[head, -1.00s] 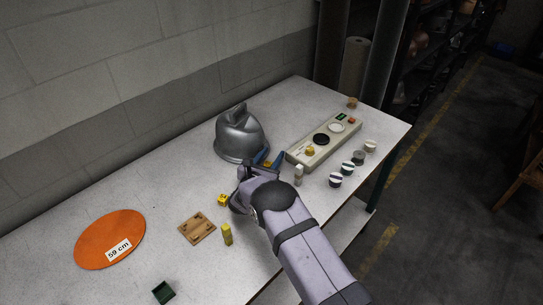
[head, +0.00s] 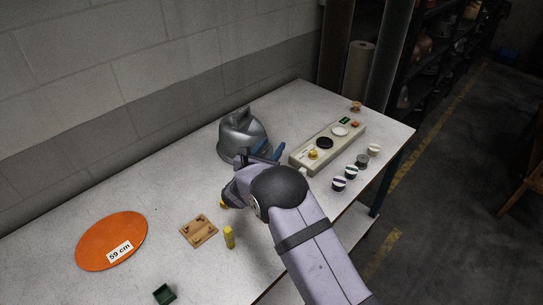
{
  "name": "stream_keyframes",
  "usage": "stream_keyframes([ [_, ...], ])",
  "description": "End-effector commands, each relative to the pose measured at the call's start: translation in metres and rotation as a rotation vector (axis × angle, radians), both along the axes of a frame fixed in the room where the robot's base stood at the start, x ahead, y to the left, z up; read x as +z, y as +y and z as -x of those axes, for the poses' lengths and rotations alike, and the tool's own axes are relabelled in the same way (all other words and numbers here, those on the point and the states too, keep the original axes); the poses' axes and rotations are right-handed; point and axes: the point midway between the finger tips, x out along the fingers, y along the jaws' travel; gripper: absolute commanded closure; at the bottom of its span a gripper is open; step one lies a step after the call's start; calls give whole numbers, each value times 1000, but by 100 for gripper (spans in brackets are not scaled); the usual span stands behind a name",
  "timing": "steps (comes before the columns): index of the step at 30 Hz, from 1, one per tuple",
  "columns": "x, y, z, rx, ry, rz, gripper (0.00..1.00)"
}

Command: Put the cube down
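The gripper is apart from this cube, farther back and to the right.
A control panel (head: 326,147) with knobs lies behind right, several round pots (head: 351,172) beside it. A wooden block (head: 199,231), a yellow upright piece (head: 229,238), a green box (head: 164,294) and an orange disc (head: 111,240) marked 59 cm are at left. Table between them is bare.

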Motion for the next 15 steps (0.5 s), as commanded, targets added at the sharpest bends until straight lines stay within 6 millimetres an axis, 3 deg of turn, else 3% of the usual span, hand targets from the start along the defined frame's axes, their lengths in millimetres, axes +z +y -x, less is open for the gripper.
stream_keyframes([
  [11,9,0,0,-1,0,0,60],
  [15,10,-10,3,-28,6,-24,60],
])
